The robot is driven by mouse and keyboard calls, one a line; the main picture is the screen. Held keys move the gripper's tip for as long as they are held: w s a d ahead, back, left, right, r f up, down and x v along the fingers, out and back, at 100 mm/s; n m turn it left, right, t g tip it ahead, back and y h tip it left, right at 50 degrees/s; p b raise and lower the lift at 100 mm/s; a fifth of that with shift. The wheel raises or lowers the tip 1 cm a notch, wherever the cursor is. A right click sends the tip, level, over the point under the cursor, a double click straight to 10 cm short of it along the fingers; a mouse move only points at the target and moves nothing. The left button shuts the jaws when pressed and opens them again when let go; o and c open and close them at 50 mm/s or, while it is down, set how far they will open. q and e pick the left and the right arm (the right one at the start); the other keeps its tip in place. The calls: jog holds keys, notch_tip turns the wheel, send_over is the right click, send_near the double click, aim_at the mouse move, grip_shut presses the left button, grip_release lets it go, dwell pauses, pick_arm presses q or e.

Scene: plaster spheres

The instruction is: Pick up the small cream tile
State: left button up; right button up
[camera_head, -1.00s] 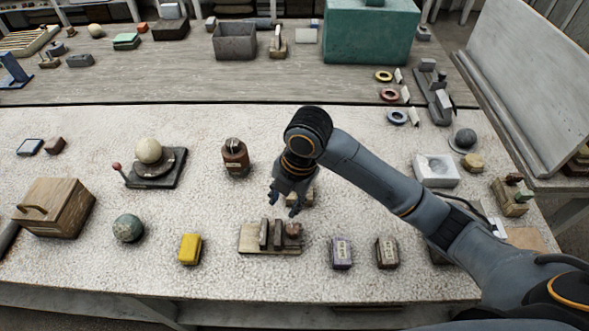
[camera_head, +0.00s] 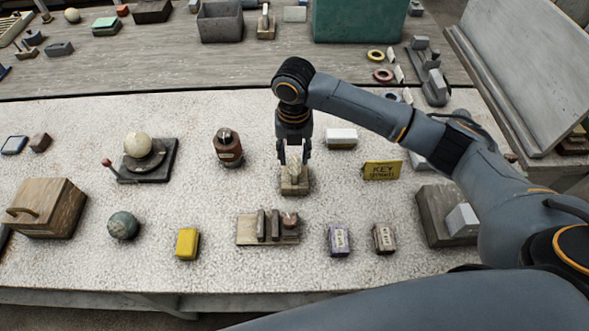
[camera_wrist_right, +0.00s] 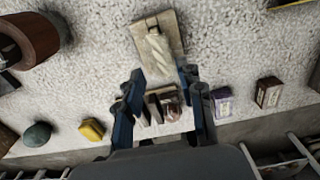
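A small wooden stand (camera_head: 295,187) on the speckled table carries a pale cream piece, which I take to be the cream tile; it shows best in the right wrist view (camera_wrist_right: 158,53). In the head view my gripper partly covers it. My right gripper (camera_head: 293,157) points down just above or behind the stand. In the right wrist view its two fingers (camera_wrist_right: 163,108) are wide apart with nothing held between them. I cannot tell whether a fingertip touches the piece. Another small pale tile (camera_head: 295,14) lies on the back table. My left gripper is out of view.
A wooden rack with dark slabs (camera_head: 268,229) stands in front. A brown bottle (camera_head: 228,147) is to the left, a white-topped block (camera_head: 342,138) and a yellow key sign (camera_head: 381,170) to the right. Purple (camera_head: 339,240) and brown (camera_head: 384,238) boxes stand front right.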

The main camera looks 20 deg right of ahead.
aim_at(295, 165)
jog(key=f, duration=0.1)
jog(key=f+p, duration=0.1)
jog(key=f, duration=0.2)
jog(key=shift+w+d+f+p, duration=0.15)
jog(key=shift+w+p, duration=0.1)
jog(key=shift+p, duration=0.15)
jog(key=shift+f, duration=0.55)
grip_shut()
